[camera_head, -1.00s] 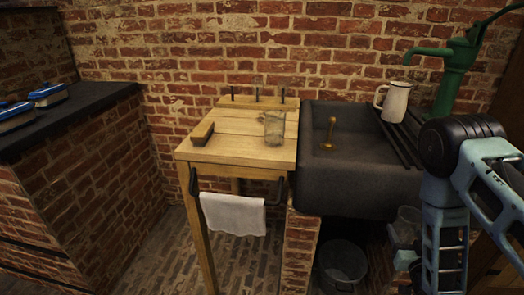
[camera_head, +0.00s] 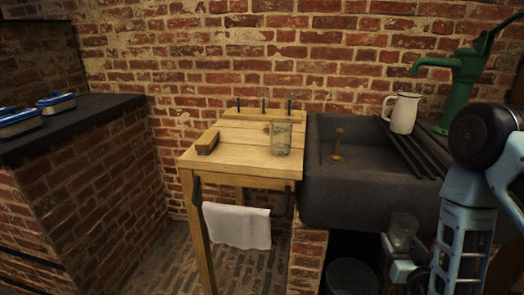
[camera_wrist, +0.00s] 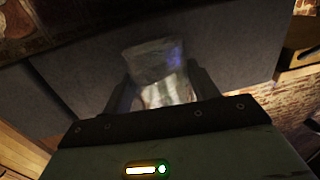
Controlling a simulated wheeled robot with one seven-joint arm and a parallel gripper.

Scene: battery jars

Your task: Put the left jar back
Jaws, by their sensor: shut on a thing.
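My gripper (camera_head: 396,258) is shut on a clear glass jar (camera_head: 403,231) in front of the dark stone sink, low at the right in the head view. In the wrist view the held jar (camera_wrist: 158,75) shows between the two fingers of my gripper (camera_wrist: 162,88). A second glass jar (camera_head: 280,139) stands upright on the wooden table (camera_head: 240,158), toward its right side. The lower part of the held jar is partly hidden by my gripper.
The stone sink (camera_head: 350,194) adjoins the table's right side. A brush (camera_head: 208,142) lies on the table, and a pegged rail (camera_head: 262,115) runs along its back. A white cloth (camera_head: 237,227) hangs at the front.

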